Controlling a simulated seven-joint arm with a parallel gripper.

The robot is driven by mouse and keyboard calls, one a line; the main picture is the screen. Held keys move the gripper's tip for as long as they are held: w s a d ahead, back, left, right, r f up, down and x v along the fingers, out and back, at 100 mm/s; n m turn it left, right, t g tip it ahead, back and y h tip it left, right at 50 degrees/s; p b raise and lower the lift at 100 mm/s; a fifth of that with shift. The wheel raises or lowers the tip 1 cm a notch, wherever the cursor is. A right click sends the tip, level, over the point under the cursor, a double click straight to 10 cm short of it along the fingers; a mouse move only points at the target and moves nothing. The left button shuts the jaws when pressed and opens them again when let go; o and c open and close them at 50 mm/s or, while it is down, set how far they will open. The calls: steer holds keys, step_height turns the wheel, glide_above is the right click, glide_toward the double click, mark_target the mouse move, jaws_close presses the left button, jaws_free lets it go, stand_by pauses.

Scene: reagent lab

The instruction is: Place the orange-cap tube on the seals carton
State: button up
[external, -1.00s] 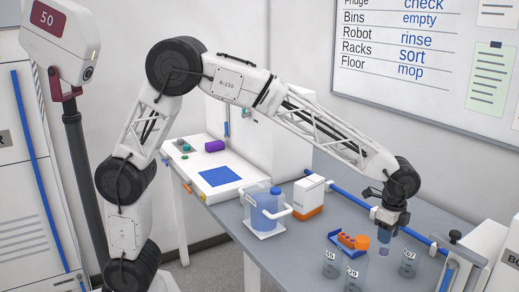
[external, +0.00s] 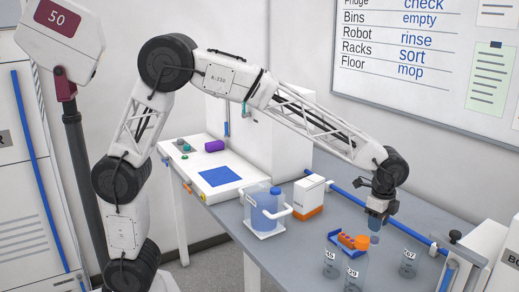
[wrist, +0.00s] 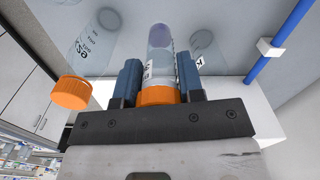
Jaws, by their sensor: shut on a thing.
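My gripper (external: 376,212) is shut on the orange-cap tube (external: 374,225) and holds it upright above the bench. In the wrist view the tube's orange cap (wrist: 157,96) sits between the two blue-grey fingers, with the clear body and its purplish end pointing away. The cap is hidden by the fingers in the external view. A white carton with an orange lower band (external: 309,194) stands on the bench, left of my gripper; its small lettering is too small to read surely, but it looks like the seals carton.
Another orange cap (wrist: 72,92) shows at left in the wrist view. A blue-lidded jug (external: 266,208) stands left of the carton. A blue rail (external: 350,197) runs behind.

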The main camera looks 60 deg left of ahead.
steer(key=s+a+r, duration=0.3)
steer(key=a, duration=0.9)
steer(key=s+a+r, duration=0.3)
steer(key=s+a, duration=0.1)
steer(key=a, duration=0.9)
steer(key=s+a+r+n, duration=0.1)
steer(key=s+a+r, duration=0.2)
steer(key=a, duration=1)
steer(key=shift+s+a, duration=0.15)
steer(key=shift+s, duration=0.1)
steer(key=w+f, duration=0.1)
steer(key=w, duration=1.4)
steer(key=shift+d+f, duration=0.2)
steer(key=shift+d, duration=0.15)
steer(key=shift+w, duration=0.2)
steer(key=shift+w+f, duration=0.15)
steer(key=shift+f, duration=0.8)
steer(key=shift+w+f, duration=0.15)
steer(key=shift+f, duration=0.75)
